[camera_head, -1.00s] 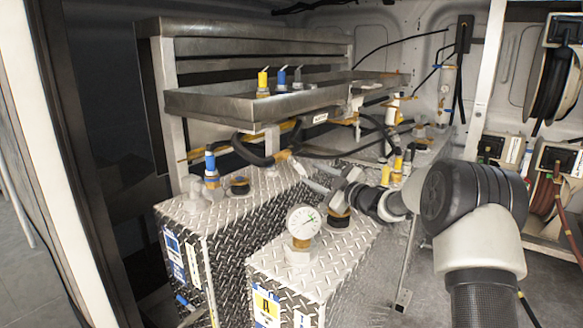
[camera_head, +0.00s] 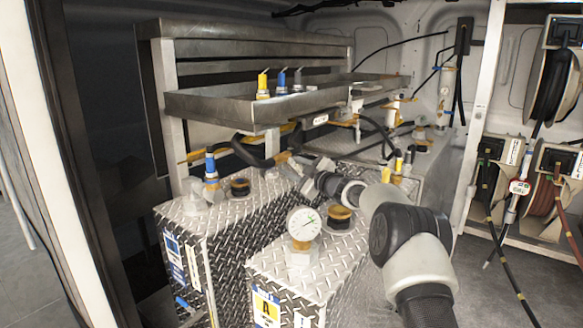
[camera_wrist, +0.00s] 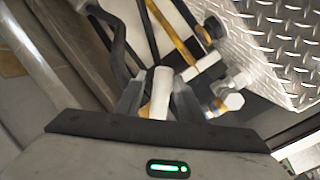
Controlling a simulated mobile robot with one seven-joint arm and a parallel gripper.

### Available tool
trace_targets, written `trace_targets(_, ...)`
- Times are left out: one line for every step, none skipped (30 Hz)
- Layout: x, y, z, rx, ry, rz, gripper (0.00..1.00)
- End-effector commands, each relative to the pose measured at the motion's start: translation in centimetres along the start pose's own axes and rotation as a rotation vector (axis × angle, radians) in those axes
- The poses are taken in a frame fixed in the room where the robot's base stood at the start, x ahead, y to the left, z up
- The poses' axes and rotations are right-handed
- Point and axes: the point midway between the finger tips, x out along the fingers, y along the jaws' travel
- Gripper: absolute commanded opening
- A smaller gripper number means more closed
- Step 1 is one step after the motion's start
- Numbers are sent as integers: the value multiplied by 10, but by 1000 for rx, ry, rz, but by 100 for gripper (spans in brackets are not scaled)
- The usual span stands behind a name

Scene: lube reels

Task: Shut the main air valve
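My gripper (camera_head: 297,168) reaches left above the gap between the two diamond-plate tanks, close to the hoses and fittings under the shelf. In the wrist view its two dark fingers (camera_wrist: 158,92) stand apart, with a pale cylindrical part (camera_wrist: 161,84) showing between them. I cannot tell whether they touch it. A fitting with a blue handle (camera_head: 210,165) stands upright on the left tank, left of my gripper. No readable label shows which part is the main air valve.
A metal shelf tray (camera_head: 225,107) holds yellow, blue and grey-handled fittings above. A pressure gauge (camera_head: 303,223) stands on the front tank (camera_head: 270,262) below my gripper. Black hoses (camera_head: 250,152) run behind. Hose reels (camera_head: 550,85) hang at right; the floor there is mostly clear.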

Motion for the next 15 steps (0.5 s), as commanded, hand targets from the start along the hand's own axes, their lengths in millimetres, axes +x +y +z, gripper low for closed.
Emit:
trace_targets(0,0,0,0,0,0,35)
trace_targets(0,0,0,0,0,0,31)
trace_targets(0,0,0,0,0,0,25)
trace_targets(0,0,0,0,0,0,20)
trace_targets(0,0,0,0,0,0,15)
trace_targets(0,0,0,0,0,0,8)
trace_targets(0,0,0,0,0,0,3)
trace_targets(0,0,0,0,1,0,0)
trace_targets(0,0,0,0,1,0,0)
trace_targets(0,0,0,0,1,0,0)
trace_targets(0,0,0,0,1,0,0)
trace_targets(0,0,0,0,1,0,0)
trace_targets(0,0,0,0,1,0,0)
trace_targets(0,0,0,0,0,0,0)
trace_targets(0,0,-1,2,0,-1,0)
